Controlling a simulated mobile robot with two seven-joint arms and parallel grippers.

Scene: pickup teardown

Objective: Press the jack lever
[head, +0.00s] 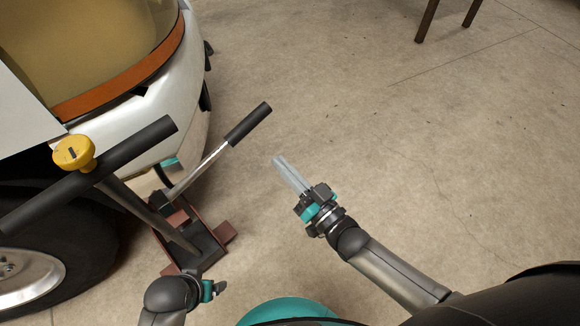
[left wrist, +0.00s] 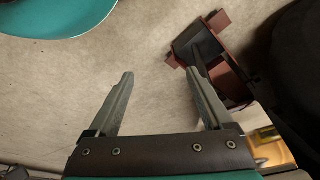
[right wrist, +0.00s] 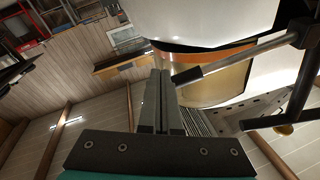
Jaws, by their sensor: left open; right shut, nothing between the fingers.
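The jack lever (head: 247,124) is a silver rod with a black grip, slanting up and right from the dark red jack (head: 222,236) on the floor. It also shows in the right wrist view (right wrist: 240,62). My right gripper (head: 280,164) is shut and empty, right of and below the lever's grip in the head view, apart from it. In the right wrist view the shut fingers (right wrist: 160,75) appear close to the grip's end. My left gripper (left wrist: 165,90) is open and empty; its wrist view shows the jack's base (left wrist: 228,60) to its right. Its fingers are hardly visible in the head view.
A black T-shaped handle (head: 130,160) with a yellow knob (head: 74,153) rises from the jack. The white and orange pickup (head: 180,100) and its wheel (head: 40,270) stand at left. The floor (head: 400,130) at right is clear, with dark legs (head: 428,20) at the top.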

